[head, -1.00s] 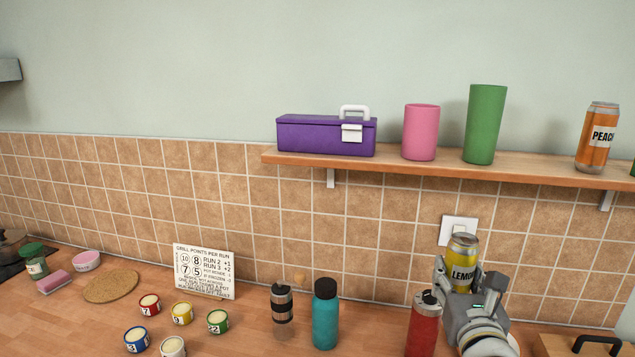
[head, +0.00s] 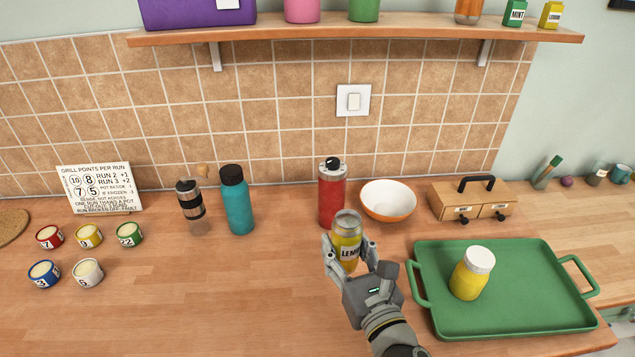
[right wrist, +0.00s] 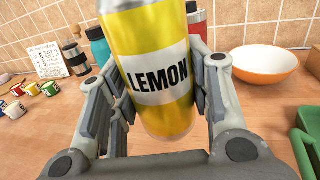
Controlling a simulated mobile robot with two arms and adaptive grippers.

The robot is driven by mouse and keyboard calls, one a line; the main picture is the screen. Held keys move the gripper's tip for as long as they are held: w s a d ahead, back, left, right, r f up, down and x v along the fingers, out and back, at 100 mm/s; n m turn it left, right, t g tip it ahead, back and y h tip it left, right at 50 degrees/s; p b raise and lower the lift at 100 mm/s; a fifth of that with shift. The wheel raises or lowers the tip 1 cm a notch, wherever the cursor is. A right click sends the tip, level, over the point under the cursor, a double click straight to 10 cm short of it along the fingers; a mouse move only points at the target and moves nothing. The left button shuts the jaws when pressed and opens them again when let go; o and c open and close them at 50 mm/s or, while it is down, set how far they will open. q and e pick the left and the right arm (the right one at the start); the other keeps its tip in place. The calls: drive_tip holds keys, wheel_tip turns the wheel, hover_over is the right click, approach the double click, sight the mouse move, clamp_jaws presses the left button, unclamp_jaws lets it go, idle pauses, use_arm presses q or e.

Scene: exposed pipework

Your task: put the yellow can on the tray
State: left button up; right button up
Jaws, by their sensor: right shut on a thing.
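The yellow can (head: 347,233), labelled LEMON, is held upright in my right gripper (head: 350,262), whose fingers are shut on its sides. In the right wrist view the yellow can (right wrist: 157,75) stands between the two fingers (right wrist: 160,100), its top cut off by the frame. The green tray (head: 520,318) lies on the counter to the right of the can. A yellow jar with a white lid (head: 469,278) stands on the tray's left part. My left gripper is not in view.
A red bottle (head: 331,196) stands just behind the can, with a white and orange bowl (head: 388,201) beside it. A teal bottle (head: 237,203) stands further left. A small wooden drawer box (head: 472,203) is behind the tray. The tray's right and front parts are clear.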

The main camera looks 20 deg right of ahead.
drive_tip(key=shift+s, duration=0.25)
drive_tip(key=s+d+m+g+h+p, duration=0.1)
drive_tip(key=s+d+m+h+p, duration=0.1)
drive_tip(key=s+m+h, duration=0.35)
drive_tip(key=shift+n+h, duration=0.55)
drive_tip(key=shift+h, duration=0.1)
drive_tip(key=w+d+f+b, duration=0.2)
drive_tip(key=w+b, duration=0.1)
drive_tip(key=w+d+f+b, duration=0.2)
drive_tip(key=w+f+b, duration=0.1)
drive_tip(key=w+d+f+b, duration=0.2)
drive_tip(key=w+f+b, duration=0.1)
drive_tip(key=shift+w+d+f+b, duration=0.1)
drive_tip(key=shift+d+b, duration=0.15)
drive_tip(key=shift+b, duration=0.15)
drive_tip(key=f+b, duration=0.1)
drive_tip(key=b, duration=0.1)
drive_tip(key=f+b, duration=0.3)
drive_tip(key=shift+w+d+b, duration=0.15)
drive_tip(key=shift+w+b, duration=0.15)
drive_tip(key=shift+r, duration=0.1)
